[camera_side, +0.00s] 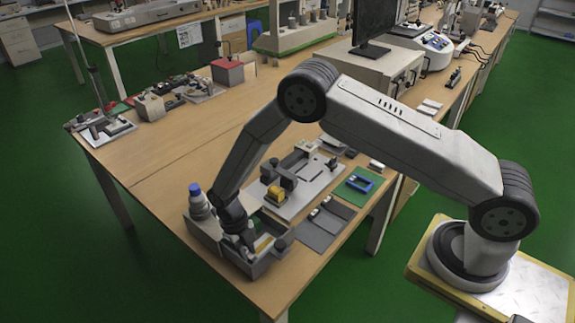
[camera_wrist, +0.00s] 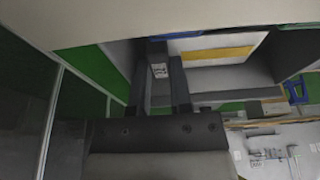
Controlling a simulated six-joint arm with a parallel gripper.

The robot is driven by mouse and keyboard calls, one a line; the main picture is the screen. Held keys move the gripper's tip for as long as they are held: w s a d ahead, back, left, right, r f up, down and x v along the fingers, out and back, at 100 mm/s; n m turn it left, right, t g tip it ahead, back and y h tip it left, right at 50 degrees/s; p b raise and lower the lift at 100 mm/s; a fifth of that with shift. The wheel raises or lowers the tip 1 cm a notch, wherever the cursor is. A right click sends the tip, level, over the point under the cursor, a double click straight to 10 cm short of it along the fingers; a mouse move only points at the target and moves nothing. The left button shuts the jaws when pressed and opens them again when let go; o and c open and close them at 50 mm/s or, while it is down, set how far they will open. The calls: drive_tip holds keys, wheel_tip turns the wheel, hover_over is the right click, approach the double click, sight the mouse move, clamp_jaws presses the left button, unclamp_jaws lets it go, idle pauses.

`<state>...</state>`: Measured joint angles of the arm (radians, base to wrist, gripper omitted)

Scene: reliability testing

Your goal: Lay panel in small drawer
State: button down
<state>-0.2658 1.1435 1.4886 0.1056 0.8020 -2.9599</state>
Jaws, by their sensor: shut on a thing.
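A grey open drawer box (camera_side: 252,271) stands at the front corner of the wooden table. My gripper (camera_side: 243,243) points down into it in the side view, hiding part of its inside. In the wrist view my gripper's two fingers (camera_wrist: 160,90) are shut on a small grey piece with a white printed label (camera_wrist: 159,70), which I take to be the panel. Beside the fingers is a grey compartment (camera_wrist: 225,76) with a white piece and a yellow strip (camera_wrist: 215,53) in it. I cannot tell whether the held piece touches the drawer floor.
A white bottle with a blue cap (camera_side: 198,203) stands at the drawer's back left. A grey plate with a yellow block (camera_side: 275,194) lies behind. A grey tray (camera_side: 322,228) and a green mat with a blue frame (camera_side: 361,182) lie to the right. The table's left middle is clear.

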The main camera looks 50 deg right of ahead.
drive_tip(key=shift+f, duration=0.8)
idle(0.9)
drive_tip(key=shift+c, duration=2.3)
unclamp_jaws()
drive_tip(key=shift+a, duration=0.1)
drive_tip(key=shift+a+r, duration=0.1)
drive_tip(key=shift+w+r, duration=0.1)
drive_tip(key=shift+r, duration=2.8)
